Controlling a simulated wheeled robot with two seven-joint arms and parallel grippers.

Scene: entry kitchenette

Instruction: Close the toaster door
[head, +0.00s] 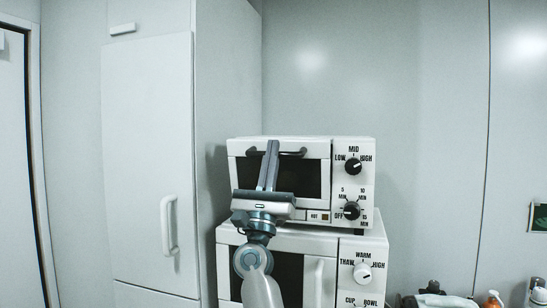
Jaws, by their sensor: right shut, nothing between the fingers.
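The white toaster oven (315,142) stands on top of a white microwave. Its door (238,172), with a dark window and a dark bar handle (293,153) along the top, looks upright and flush with the front, though a small gap cannot be ruled out. My right gripper (271,147) is shut and empty, its fingers pointing up in front of the door. The fingertips overlap the handle; whether they touch it cannot be told. The gripper and wrist hide the lower middle of the door. My left gripper is out of view.
The microwave (289,241) below has a white vertical handle (319,283). A tall white cabinet (150,130) stands close on the left. Small items, including an orange bottle (493,300), sit at lower right.

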